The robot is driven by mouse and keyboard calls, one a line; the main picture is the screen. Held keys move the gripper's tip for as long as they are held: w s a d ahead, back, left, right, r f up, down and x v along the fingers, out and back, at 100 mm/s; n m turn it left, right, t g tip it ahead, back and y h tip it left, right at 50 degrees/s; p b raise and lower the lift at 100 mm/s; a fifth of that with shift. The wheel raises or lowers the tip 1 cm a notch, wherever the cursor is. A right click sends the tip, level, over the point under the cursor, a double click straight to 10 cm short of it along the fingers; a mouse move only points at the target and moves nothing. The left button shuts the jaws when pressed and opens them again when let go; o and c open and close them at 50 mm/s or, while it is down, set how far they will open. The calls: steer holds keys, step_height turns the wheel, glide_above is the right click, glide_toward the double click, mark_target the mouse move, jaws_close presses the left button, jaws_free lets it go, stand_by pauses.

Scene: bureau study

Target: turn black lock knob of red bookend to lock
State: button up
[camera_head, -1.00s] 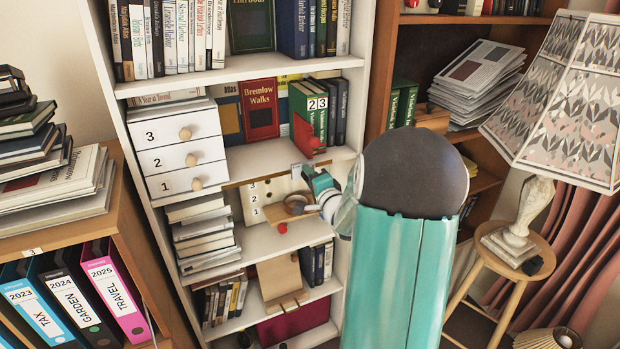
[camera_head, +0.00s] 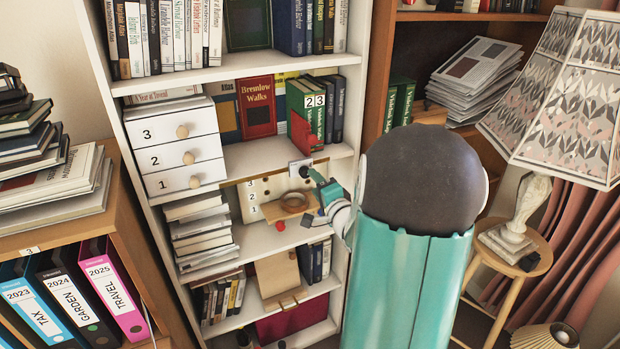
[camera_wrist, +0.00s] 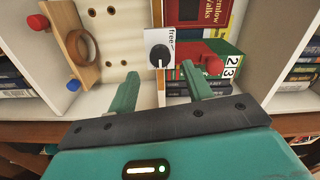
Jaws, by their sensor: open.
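The black lock knob (camera_wrist: 160,56) is round with a white pointer line, on a white plate marked "free" (camera_wrist: 171,38). The pointer is toward the bottom of the wrist view. The plate also shows in the head view (camera_head: 299,168), under the shelf board. My gripper (camera_wrist: 160,72) is open, its two teal fingers apart on either side of the plate's lower end in the wrist view. Nothing is between them, and I see no contact with the knob. In the head view my gripper (camera_head: 314,177) is just right of the plate. A red panel (camera_head: 300,136), likely the red bookend, stands against the numbered books.
A rounded red piece (camera_wrist: 213,64) is close to the right finger. A drawer unit (camera_head: 180,157) stands further left. Shelf boards and books surround my gripper.

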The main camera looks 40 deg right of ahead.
steer(key=v, duration=0.8)
steer(key=w+a+r+n+g, duration=0.1)
steer(key=a+r+n+g, duration=0.2)
steer(key=a, duration=0.4)
steer(key=w+a+r+n+g, duration=0.1)
steer(key=w+a+n+g, duration=0.15)
steer(key=a+n, duration=0.4)
steer(key=s+a+n+g+y, duration=0.2)
steer(key=s+a+n+g, duration=0.1)
steer(key=s+a+n, duration=0.2)
steer(key=s+a+n+g+y, duration=0.3)
steer(key=s+a, duration=0.6)
steer(key=a, duration=0.5)
steer(key=shift+s+a+r+n, duration=0.2)
steer(key=shift+r+n, duration=0.15)
steer(key=shift+n, duration=0.5)
